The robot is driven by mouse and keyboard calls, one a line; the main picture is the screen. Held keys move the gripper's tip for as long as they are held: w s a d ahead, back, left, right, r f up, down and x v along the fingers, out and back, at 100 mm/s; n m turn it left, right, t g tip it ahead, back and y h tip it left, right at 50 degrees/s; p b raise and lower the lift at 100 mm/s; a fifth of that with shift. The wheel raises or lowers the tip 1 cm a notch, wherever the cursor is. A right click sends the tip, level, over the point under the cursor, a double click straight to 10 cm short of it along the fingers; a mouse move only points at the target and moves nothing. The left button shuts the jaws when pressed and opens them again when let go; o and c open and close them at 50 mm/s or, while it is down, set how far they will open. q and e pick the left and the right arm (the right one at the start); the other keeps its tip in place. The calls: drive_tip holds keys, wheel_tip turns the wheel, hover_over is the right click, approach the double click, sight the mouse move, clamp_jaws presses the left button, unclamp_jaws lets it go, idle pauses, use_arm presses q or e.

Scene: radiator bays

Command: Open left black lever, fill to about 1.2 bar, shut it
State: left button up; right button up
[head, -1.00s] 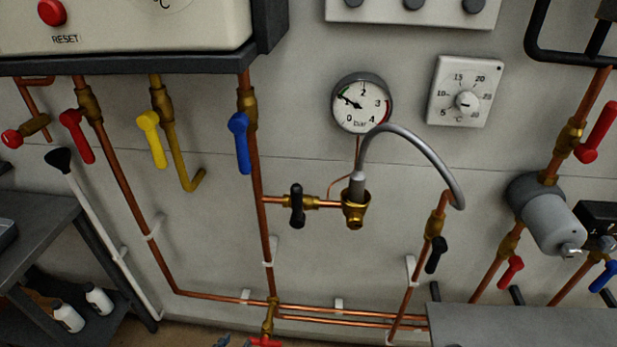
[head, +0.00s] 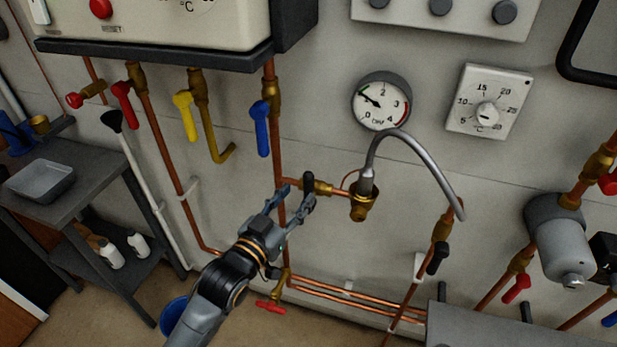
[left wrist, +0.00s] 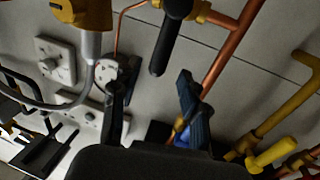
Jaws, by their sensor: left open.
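The left black lever (head: 308,181) is on the brass valve of the short horizontal copper pipe, partly hidden by my gripper; it appears crosswise to the pipe. In the left wrist view the black lever (left wrist: 165,46) hangs just beyond the fingertips. My left gripper (head: 295,198) is open and empty, close to the lever, with its fingers (left wrist: 152,85) spread below it. I cannot tell whether they touch it. The pressure gauge (head: 382,101) has its needle pointing up-left, near 1 bar. A grey hose (head: 421,153) arches from the brass fitting (head: 362,203) to the right pipe.
A second black lever (head: 437,258) is on the right pipe. A blue lever (head: 262,128) and a yellow lever (head: 185,116) hang under the boiler (head: 150,25). A red-handled valve (head: 270,307) sits low near my arm. A dark bench (head: 60,205) stands left.

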sight(306, 186)
use_arm(q)
drive_tip(key=p+x, duration=0.1)
drive_tip(key=x, duration=0.5)
drive_tip(key=shift+w+d, duration=0.15)
drive_tip(key=shift+w, duration=0.05)
drive_tip(key=shift+c, duration=0.2)
clamp_jaws()
